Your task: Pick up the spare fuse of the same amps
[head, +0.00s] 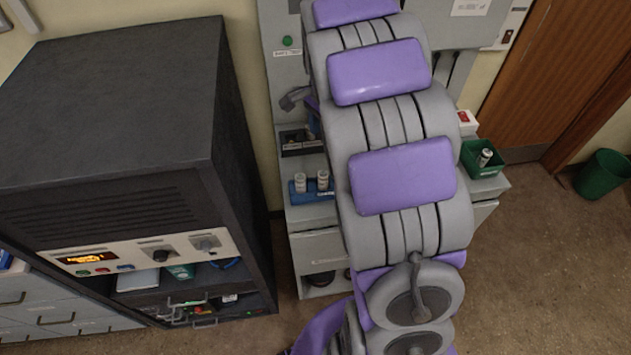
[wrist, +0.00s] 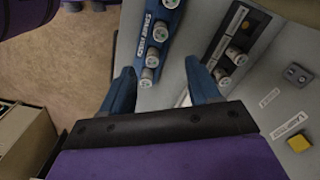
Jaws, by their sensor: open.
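In the wrist view, my gripper (wrist: 158,68) is open and empty, its two blue fingers apart. Beyond and partly between the fingertips is a blue rack (wrist: 163,42) labelled as spare fuses. It holds several pale cylindrical fuses in a row. The lowest fuse (wrist: 146,78) appears between the fingers, nearer the left one; another (wrist: 152,57) is just above it. The amp markings are too small to read. A black fuse holder (wrist: 213,52) with several fuses is to the right. The blue rack (head: 311,197) also shows in the head view, where my arm hides my gripper.
In the head view, a green tray (head: 471,158) with a cylindrical item stands right of my arm. A dark cabinet (head: 120,110) fills the left. A green bin (head: 604,174) is on the floor at far right. A yellow button (wrist: 299,144) sits on the panel in the wrist view.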

